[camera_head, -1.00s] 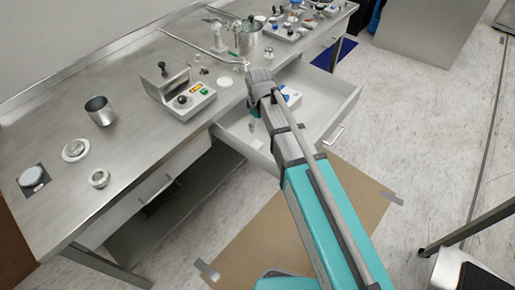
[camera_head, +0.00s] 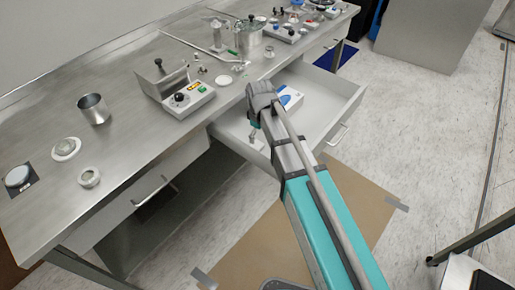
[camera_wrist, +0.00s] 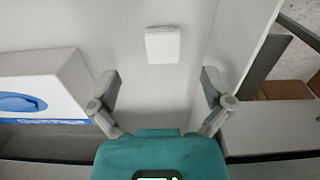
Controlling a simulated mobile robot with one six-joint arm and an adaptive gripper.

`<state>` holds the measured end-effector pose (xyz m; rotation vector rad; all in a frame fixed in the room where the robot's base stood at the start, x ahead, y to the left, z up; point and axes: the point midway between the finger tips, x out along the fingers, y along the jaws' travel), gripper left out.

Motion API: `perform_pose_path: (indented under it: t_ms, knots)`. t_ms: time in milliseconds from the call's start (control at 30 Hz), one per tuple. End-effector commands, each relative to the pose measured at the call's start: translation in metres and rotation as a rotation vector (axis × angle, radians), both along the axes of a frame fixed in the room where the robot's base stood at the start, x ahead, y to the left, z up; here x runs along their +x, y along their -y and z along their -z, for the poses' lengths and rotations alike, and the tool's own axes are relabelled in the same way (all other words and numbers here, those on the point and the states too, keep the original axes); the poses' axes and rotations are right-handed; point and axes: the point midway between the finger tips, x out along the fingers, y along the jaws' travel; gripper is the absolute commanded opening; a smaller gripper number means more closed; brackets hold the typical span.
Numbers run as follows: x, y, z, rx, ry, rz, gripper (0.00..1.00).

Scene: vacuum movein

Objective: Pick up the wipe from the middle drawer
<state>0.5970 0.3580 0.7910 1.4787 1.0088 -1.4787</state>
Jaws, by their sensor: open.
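The middle drawer (camera_head: 343,103) is pulled open under the bench. The wipe (camera_wrist: 163,45), a small white square, lies flat on the drawer floor near its wall in the wrist view. In the head view a pale patch that may be the wipe shows at the drawer's near left end, partly behind my arm. My gripper (camera_wrist: 160,84) is open and empty, pointing down over the drawer. The wipe lies ahead of its two fingers, roughly centred between them in the picture and apart from both. In the head view my gripper (camera_head: 253,128) is largely hidden by my wrist.
A white box with a blue opening (camera_head: 289,99) stands in the drawer; it shows left of my gripper in the wrist view (camera_wrist: 50,85). The drawer wall is close on the right there. The metal bench (camera_head: 125,140) above holds a control box (camera_head: 188,98) and a cup (camera_head: 93,109).

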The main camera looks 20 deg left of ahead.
Motion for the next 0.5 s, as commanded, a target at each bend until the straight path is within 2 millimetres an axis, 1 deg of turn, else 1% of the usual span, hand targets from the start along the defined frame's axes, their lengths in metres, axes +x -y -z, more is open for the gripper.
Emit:
perform_pose_path:
  t_ms: [300,500]
  knots:
    - [0.0001,0.0002,0.0006,0.0,0.0,0.0,1.0]
    - [-0.0005,-0.0006,0.0091,0.0,0.0,0.0,1.0]
